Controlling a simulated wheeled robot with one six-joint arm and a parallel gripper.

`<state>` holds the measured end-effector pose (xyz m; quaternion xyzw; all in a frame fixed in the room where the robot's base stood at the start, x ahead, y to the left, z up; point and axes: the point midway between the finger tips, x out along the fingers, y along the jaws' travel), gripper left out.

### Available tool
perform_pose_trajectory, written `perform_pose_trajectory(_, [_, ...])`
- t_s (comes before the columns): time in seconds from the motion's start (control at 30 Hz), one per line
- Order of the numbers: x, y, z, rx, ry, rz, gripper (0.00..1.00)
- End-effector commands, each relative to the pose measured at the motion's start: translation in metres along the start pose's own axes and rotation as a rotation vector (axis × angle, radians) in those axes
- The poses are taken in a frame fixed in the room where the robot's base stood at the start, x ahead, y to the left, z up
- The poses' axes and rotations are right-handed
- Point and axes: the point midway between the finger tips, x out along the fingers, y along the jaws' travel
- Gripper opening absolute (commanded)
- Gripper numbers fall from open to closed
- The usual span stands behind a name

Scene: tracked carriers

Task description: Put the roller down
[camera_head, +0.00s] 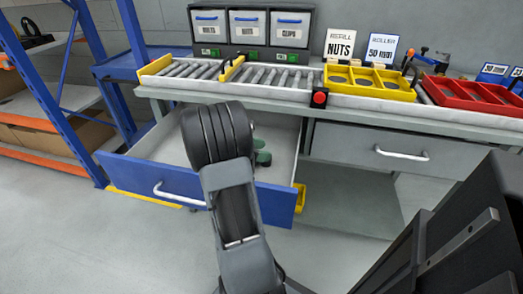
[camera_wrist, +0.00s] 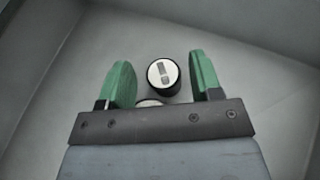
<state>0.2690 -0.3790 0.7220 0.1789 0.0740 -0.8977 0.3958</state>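A short round black roller (camera_wrist: 163,75) with a pale top and a grey mark stands on the drawer floor in the wrist view. My gripper (camera_wrist: 164,80) has its two green fingers wide apart, one on each side of the roller, with clear gaps to both. A second pale-topped round thing (camera_wrist: 148,102) shows partly behind the gripper's dark bar. In the head view my gripper (camera_head: 263,157) reaches down inside the open blue-fronted drawer (camera_head: 243,198). My arm hides part of the drawer, and I cannot make out the roller there.
Above the drawer is a bench with a roller track (camera_head: 215,75), a yellow tray (camera_head: 370,80), a red tray (camera_head: 475,95) and a red button (camera_head: 319,98). A shut grey drawer (camera_head: 385,155) is at right. Blue shelving (camera_head: 65,90) stands at left. The floor in front is clear.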

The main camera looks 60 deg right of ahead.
Motion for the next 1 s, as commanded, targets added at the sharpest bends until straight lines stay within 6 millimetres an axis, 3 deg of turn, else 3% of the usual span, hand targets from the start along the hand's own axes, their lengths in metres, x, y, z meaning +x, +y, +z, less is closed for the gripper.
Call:
perform_pose_trajectory(0.03, [0.003, -0.003, -0.007, -0.014, 0.006, -0.007, 0.64])
perform_pose_trajectory(0.27, [0.003, -0.003, -0.009, -0.017, 0.008, -0.008, 0.67])
perform_pose_trajectory(0.47, [-0.002, -0.003, 0.004, -0.014, 0.009, -0.008, 0.67])
perform_pose_trajectory(1.0, [-0.102, -0.001, 0.009, -0.009, 0.003, -0.001, 0.67])
